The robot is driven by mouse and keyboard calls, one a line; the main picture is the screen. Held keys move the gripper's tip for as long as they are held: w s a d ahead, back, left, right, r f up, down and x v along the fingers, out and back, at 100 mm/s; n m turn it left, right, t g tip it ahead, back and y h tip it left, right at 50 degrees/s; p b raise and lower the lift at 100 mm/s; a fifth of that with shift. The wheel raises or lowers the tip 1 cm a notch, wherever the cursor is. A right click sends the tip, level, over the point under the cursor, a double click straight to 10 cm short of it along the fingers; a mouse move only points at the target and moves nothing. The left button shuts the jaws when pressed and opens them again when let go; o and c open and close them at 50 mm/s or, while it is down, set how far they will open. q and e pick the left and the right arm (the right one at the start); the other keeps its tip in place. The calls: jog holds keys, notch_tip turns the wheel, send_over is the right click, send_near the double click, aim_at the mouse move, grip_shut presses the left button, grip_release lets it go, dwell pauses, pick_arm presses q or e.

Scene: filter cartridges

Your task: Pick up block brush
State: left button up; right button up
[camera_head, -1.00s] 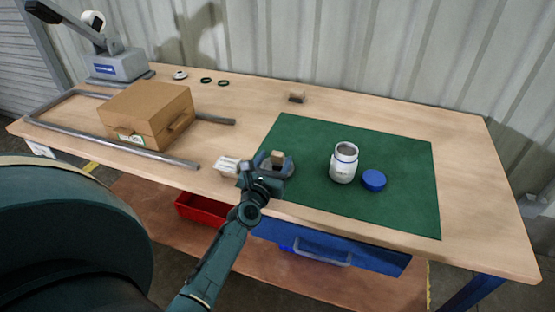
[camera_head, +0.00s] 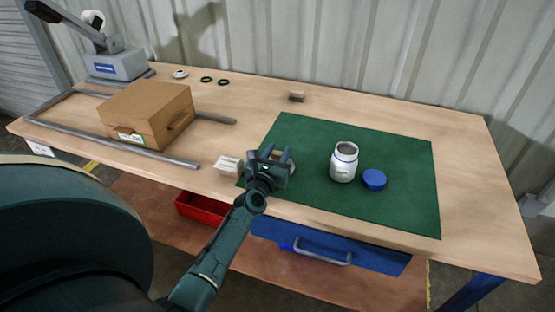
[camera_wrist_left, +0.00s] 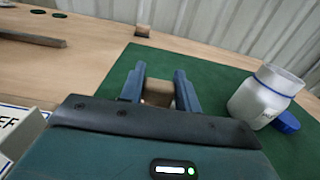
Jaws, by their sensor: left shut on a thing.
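The block brush (camera_wrist_left: 158,92), of which a tan wooden block face shows, sits between the two fingers of my left gripper (camera_wrist_left: 160,72) in the left wrist view. The gripper is shut on it. In the head view my left gripper (camera_head: 270,153) is over the front left corner of the green mat (camera_head: 310,140), and its fingers mostly hide the brush. I cannot tell whether the brush's underside touches the mat. My right gripper is not in view.
A white jar (camera_head: 343,163) and a blue lid (camera_head: 374,180) stand on the mat to the right. A white box (camera_head: 228,164) is just left of the gripper. A cardboard box (camera_head: 148,112) is further left. A small brown block (camera_head: 297,96) lies behind the mat.

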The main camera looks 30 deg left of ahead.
aim_at(278, 153)
pick_arm(q)
jog(key=shift+c, duration=0.9)
jog(key=shift+r+p, duration=0.35)
notch_tip(278, 153, up, 3)
jog(key=shift+f+p, duration=0.1)
jog(key=shift+p, duration=1.15)
notch_tip(278, 153, up, 6)
jog(key=p, duration=0.4)
jog(key=shift+p, duration=0.4)
jog(key=shift+r, duration=0.25)
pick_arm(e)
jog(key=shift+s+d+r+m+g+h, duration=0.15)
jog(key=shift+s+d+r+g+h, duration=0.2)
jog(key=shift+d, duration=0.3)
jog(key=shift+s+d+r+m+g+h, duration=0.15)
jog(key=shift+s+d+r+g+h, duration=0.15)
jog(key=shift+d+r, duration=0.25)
